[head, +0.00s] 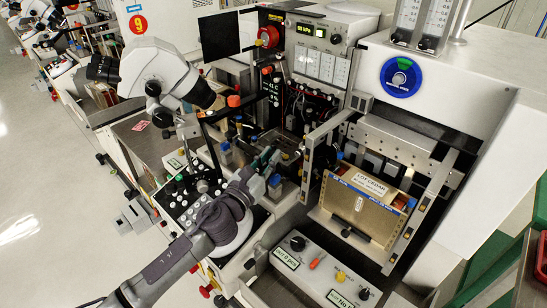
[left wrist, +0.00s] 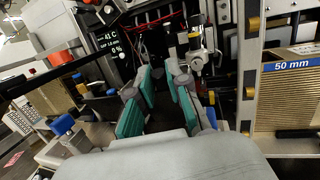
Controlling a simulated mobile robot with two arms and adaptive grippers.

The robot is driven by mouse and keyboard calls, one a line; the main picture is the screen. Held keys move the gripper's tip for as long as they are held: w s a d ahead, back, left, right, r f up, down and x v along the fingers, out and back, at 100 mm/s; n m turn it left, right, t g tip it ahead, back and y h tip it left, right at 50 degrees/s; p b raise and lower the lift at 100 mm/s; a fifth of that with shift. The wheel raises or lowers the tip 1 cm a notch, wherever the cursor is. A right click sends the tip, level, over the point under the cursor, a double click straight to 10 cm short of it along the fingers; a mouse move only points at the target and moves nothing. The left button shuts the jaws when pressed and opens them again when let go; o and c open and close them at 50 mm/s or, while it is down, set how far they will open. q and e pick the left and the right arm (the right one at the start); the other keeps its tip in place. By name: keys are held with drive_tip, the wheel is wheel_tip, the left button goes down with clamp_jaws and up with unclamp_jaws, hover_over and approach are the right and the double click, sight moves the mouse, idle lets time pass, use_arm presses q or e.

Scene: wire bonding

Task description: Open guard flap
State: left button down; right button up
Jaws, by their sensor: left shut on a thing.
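My left gripper (head: 268,163) reaches from the lower left into the bonding machine's work area, in front of the dark opening. In the left wrist view the teal-padded fingers of my left gripper (left wrist: 163,88) stand a little apart, shut on a thin dark part between their tips, most likely the guard flap's edge. The guard flap itself is hard to make out against the dark machine, and its angle cannot be told. My right gripper is not in view.
A microscope (head: 155,75) stands left of the work area. A lot magazine (head: 362,200) sits in a metal frame at the right. A control box (head: 318,272) with knobs is below it. A blue-capped post (left wrist: 62,125) stands left of the fingers.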

use_arm(q)
drive_tip(key=shift+s+a+f, duration=0.3)
drive_tip(key=shift+f, duration=0.25)
drive_tip(key=shift+s+a+f, duration=0.25)
drive_tip(key=shift+a+f, duration=0.05)
drive_tip(key=shift+f, duration=0.2)
drive_tip(key=shift+s+a, duration=0.1)
drive_tip(key=shift+s, duration=0.05)
drive_tip(key=c, duration=1.4)
unclamp_jaws()
drive_tip(key=shift+o, duration=1.3)
drive_tip(key=shift+s+a+r, duration=0.1)
drive_tip(key=shift+a, duration=0.05)
drive_tip(key=shift+r, duration=0.1)
